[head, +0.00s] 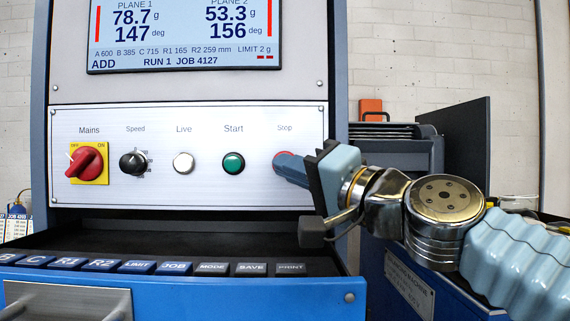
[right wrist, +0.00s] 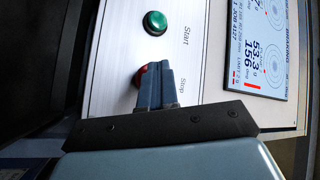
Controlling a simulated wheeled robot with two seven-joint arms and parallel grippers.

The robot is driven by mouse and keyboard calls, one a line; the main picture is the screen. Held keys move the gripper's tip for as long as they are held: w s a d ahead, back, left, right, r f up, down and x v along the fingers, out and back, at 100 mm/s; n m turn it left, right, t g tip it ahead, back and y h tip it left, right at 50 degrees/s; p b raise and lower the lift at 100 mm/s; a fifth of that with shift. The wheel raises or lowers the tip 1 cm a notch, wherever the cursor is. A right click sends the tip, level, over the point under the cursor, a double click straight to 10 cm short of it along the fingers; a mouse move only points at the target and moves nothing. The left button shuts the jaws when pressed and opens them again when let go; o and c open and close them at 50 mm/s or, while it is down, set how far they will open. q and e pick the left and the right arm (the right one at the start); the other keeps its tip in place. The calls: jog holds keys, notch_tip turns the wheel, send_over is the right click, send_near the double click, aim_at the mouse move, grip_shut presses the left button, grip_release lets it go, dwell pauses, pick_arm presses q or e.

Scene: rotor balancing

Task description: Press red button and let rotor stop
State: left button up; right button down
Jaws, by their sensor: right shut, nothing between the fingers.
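The red stop button (head: 280,156) is on the control panel, below the label "Stop", mostly hidden behind my right gripper (head: 279,165). That gripper is shut and empty, with its fingertips at the button. In the right wrist view the red button (right wrist: 139,77) shows beside the tips of the shut fingers (right wrist: 152,70); I cannot tell whether it is pushed in. The rotor is not in view. The display (head: 184,35) reads 78.7 g at 147 deg and 53.3 g at 156 deg, with "RUN 1 JOB 4127". My left gripper is not in view.
The green start button (head: 233,163), white live button (head: 184,163), speed knob (head: 133,163) and red mains switch (head: 86,162) sit left of the stop button. A key row (head: 170,267) lies below on the blue drawer (head: 240,297). A dark cabinet (head: 400,158) stands at right.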

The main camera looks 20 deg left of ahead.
dwell(0.3)
jog(key=shift+s+d, duration=0.25)
jog(key=shift+s, duration=0.55)
jog(key=s, duration=0.2)
jog(key=s+d, duration=0.1)
jog(key=s, duration=0.1)
jog(key=shift+s+d+b, duration=0.2)
jog(key=shift+s+b, duration=0.2)
